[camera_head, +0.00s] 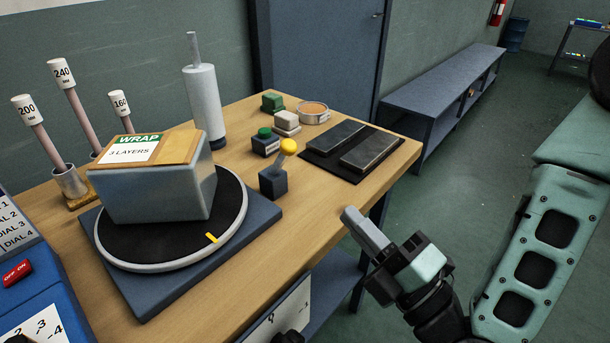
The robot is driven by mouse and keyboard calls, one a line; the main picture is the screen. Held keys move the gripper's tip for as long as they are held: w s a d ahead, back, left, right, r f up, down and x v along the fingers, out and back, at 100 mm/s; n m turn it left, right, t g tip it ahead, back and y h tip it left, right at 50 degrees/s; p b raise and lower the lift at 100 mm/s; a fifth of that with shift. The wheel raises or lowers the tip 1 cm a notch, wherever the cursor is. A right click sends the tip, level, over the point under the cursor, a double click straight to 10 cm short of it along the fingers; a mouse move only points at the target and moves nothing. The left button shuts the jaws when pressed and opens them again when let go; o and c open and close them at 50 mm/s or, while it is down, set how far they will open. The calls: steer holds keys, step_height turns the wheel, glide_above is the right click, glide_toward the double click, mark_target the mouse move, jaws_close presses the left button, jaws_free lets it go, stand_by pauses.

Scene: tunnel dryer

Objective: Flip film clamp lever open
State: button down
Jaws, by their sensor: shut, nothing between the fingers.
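A small lever with a round yellow knob (288,146) rises from a dark blue block (273,183) on the wooden table; it looks like the clamp lever. Its grey shaft tilts up and to the right. My gripper (350,214) is shut and empty, its fingers pointing up and left. It is beyond the table's right edge in the picture, below and right of the lever and apart from it.
A turntable (240,225) carries a grey block with a "WRAP 3 LAYERS" card (140,148). A film roll (203,105) stands behind. A green-button box (265,142), a round tin (313,112) and dark pads (370,152) lie around the lever.

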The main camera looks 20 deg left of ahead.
mark_target(288, 147)
steer(key=x, duration=1.2)
steer(key=shift+b, duration=0.3)
steer(key=shift+a+r, duration=0.1)
steer(key=shift+a+r+n+g+h+p, duration=0.2)
steer(key=shift+r+n+g+h+p, duration=0.1)
steer(key=shift+r+g+h+p, duration=0.25)
steer(key=shift+w+a+r+g+h+p, duration=0.25)
steer(key=shift+g+h+p, duration=0.2)
steer(key=shift+h, duration=0.3)
steer(key=w+a+r+n+g+h+p, duration=0.1)
steer(key=w+a+r+g+h+p, duration=0.1)
steer(key=a+h+p, duration=0.5)
steer(key=shift+w+a+r+g+p, duration=0.15)
steer(key=shift+w+a+g+p, duration=0.6)
steer(key=shift+p, duration=1.75)
